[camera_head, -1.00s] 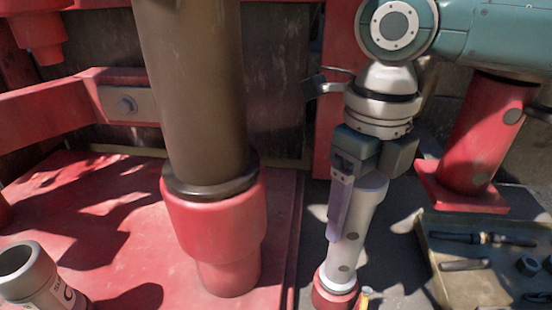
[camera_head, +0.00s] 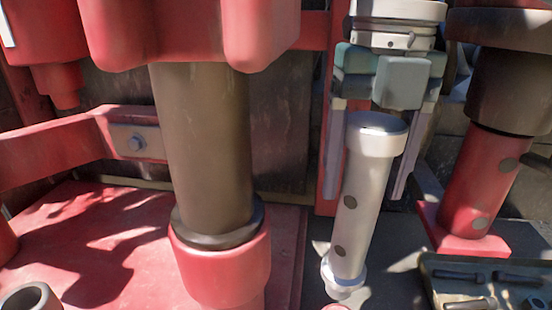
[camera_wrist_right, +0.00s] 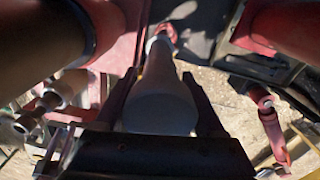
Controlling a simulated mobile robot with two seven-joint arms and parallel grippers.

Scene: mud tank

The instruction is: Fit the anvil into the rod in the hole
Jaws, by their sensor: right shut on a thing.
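The anvil (camera_head: 362,205) is a pale grey cylinder with a wider cap and dark round spots. It is slightly tilted, with its narrower foot low in the head view. My right gripper (camera_head: 380,165) is shut on it, with one finger on each side near the cap. The wrist view shows the anvil (camera_wrist_right: 160,100) between the fingers (camera_wrist_right: 160,108), its far end close to a small reddish ring (camera_wrist_right: 165,32). In the head view only the top of a red piece (camera_head: 336,307) shows below the foot; I cannot tell if it is the rod. My left gripper is out of view.
A thick brown column in a red collar (camera_head: 220,265) stands left of the anvil. A red post (camera_head: 480,180) stands to the right, with a tool tray (camera_head: 430,268) in front of it. An open grey pipe (camera_head: 30,298) is at lower left. Red machinery hangs above.

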